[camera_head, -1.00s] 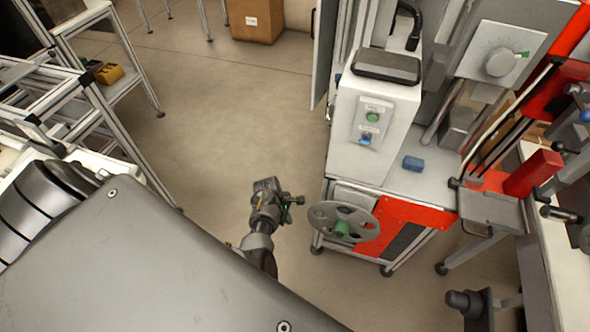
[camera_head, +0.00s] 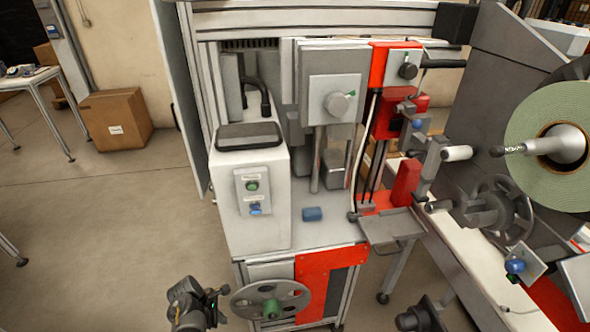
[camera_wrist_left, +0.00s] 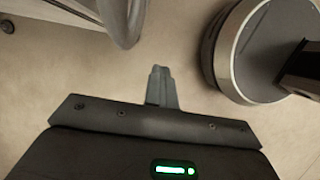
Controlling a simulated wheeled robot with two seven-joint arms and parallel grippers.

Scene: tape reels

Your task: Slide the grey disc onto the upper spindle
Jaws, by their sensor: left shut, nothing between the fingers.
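A grey disc (camera_head: 270,300) with round holes and a green hub stands upright in front of the cart's lower part. A second grey, spoked wheel (camera_head: 505,208) is on the machine at the right. A large pale green roll (camera_head: 540,118) sits on a metal spindle (camera_head: 562,145) at the upper right. I cannot tell which spindle is meant. My left gripper (camera_head: 197,310) is low, just left of the grey disc and apart from it. In the left wrist view, its fingers (camera_wrist_left: 161,88) are together and empty.
A cardboard box (camera_head: 116,122) stands at the back left. The floor (camera_head: 100,220) at the left is clear.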

